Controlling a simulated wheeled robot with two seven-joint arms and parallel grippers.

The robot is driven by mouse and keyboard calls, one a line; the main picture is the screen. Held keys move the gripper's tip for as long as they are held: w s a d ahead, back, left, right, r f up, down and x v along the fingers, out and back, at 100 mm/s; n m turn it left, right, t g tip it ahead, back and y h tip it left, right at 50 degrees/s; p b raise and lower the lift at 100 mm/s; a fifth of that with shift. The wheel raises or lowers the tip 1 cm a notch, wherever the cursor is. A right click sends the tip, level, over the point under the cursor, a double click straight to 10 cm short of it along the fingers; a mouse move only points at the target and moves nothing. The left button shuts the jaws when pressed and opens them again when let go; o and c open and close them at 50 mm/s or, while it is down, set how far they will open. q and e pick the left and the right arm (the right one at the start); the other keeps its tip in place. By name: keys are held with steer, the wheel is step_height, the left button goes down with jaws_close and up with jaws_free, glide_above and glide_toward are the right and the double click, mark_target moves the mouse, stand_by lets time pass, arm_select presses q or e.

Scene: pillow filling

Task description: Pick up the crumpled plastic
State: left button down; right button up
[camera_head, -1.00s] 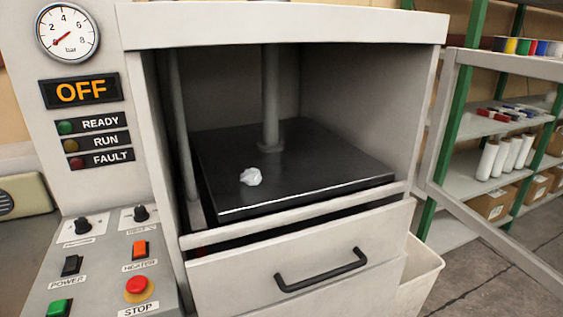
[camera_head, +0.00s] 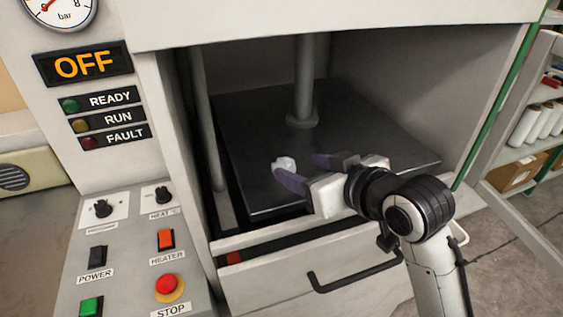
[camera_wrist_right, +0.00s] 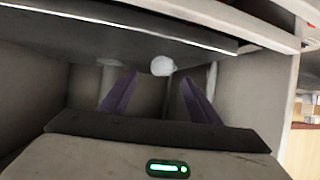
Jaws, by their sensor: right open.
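The crumpled plastic (camera_head: 284,162) is a small whitish lump on the dark plate (camera_head: 255,120) inside the machine's opening. My right gripper (camera_head: 295,163) reaches in from the right with its purple fingers apart and nothing held between them. One fingertip is close to the lump and covers part of it in the head view. In the right wrist view the lump (camera_wrist_right: 162,66) shows between and just beyond the two fingertips (camera_wrist_right: 158,77). I cannot tell whether a finger touches it. My left gripper is not in view.
A vertical post (camera_head: 304,80) rises from the plate behind the lump. The machine's side walls and top frame enclose the opening. A drawer with a black handle (camera_head: 355,270) is below. The control panel with a red stop button (camera_head: 168,285) is at the left.

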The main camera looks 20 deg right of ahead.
mark_target(290, 165)
steer(key=shift+a+x, duration=0.15)
steer(key=shift+x, duration=1.6)
steer(key=shift+a+x, duration=0.1)
steer(key=shift+x, duration=1.65)
steer(key=c, duration=1.1)
